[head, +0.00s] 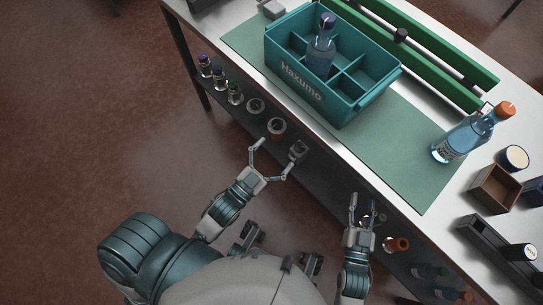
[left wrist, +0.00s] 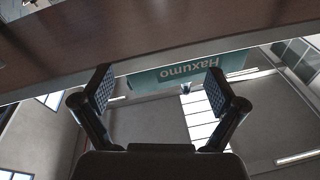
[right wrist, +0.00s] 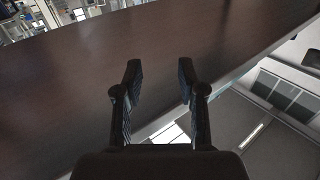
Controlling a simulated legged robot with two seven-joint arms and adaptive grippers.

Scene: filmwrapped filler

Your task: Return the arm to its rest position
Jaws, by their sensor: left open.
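My left gripper (head: 276,161) is open and empty in the head view, in front of the table's near edge. In the left wrist view its two fingers (left wrist: 160,92) stand wide apart with nothing between them. My right gripper (head: 362,204) is also in front of the near edge, further right. Its fingers (right wrist: 156,82) are parted in the right wrist view with nothing between them. The teal crate (head: 333,113) stands on the green mat, with a dark blue-capped bottle (head: 321,50) upright in one compartment. An orange-capped bottle (head: 462,137) stands at the mat's right end.
The table (head: 385,190) edge runs diagonally beyond both grippers. A lower shelf (head: 325,176) holds several bottles. A wooden box (head: 493,189), a round-topped container (head: 514,157) and a dark tray (head: 484,243) are at the right. Green rails (head: 440,47) lie behind the crate. The floor at left is clear.

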